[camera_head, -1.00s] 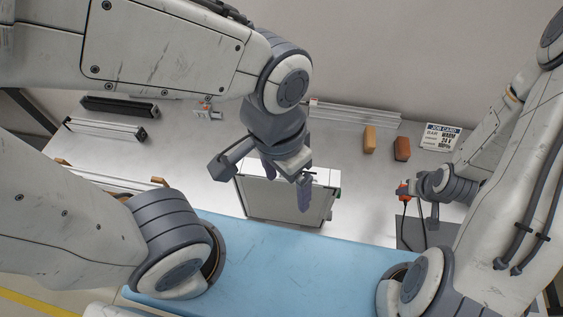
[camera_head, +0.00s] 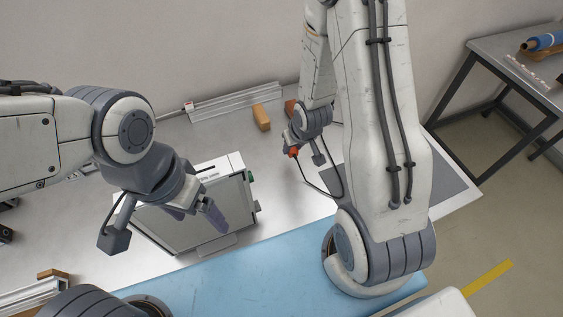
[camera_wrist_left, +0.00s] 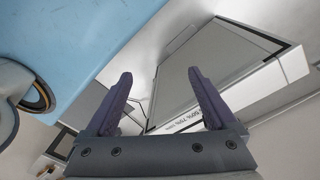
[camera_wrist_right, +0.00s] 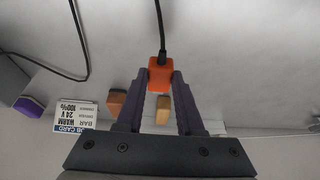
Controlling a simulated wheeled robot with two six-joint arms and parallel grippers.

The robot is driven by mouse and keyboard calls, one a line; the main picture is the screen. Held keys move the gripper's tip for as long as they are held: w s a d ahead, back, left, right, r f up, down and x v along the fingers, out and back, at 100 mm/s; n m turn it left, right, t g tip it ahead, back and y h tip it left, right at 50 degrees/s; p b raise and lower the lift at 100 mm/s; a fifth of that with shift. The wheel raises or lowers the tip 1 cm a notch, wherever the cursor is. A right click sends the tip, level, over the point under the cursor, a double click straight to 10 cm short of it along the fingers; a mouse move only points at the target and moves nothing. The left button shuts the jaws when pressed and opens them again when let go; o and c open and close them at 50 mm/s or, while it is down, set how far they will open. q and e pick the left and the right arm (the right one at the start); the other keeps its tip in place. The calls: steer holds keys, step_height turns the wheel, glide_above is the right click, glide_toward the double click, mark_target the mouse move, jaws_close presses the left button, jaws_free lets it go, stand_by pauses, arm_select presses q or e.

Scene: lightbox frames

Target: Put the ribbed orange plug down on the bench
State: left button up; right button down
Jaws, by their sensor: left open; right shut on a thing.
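The orange plug (camera_wrist_right: 160,75) is between the fingertips of my right gripper (camera_wrist_right: 160,88), with a black cable running from its far end. In the head view the plug (camera_head: 293,152) shows as a small orange-red block at my right gripper (camera_head: 296,150), apparently above the bench (camera_head: 290,205); its ribs are too small to make out. My right gripper is shut on it. My left gripper (camera_head: 195,212) is open and empty, in front of the grey lightbox (camera_head: 225,215). In the left wrist view its two fingers (camera_wrist_left: 160,95) stand apart with nothing between them.
A tan block (camera_head: 261,117) and a brown block (camera_head: 290,107) stand at the back of the bench. A job card (camera_wrist_right: 75,117) lies near them. A dark grey mat (camera_head: 455,180) is at the right. A side table (camera_head: 500,50) stands beyond the bench.

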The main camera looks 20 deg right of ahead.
mark_target(280, 158)
steer(key=w+a+f, duration=0.1)
steer(key=w+a+f+b, duration=0.1)
steer(key=shift+w+a+f, duration=0.2)
steer(key=shift+w+a, duration=0.05)
steer(key=shift+w, duration=0.05)
step_height(280, 158, down, 4)
steer(key=b, duration=0.3)
steer(key=shift+b, duration=0.3)
steer(key=shift+r, duration=0.15)
steer(key=c, duration=0.5)
jaws_free()
steer(key=shift+c, duration=0.2)
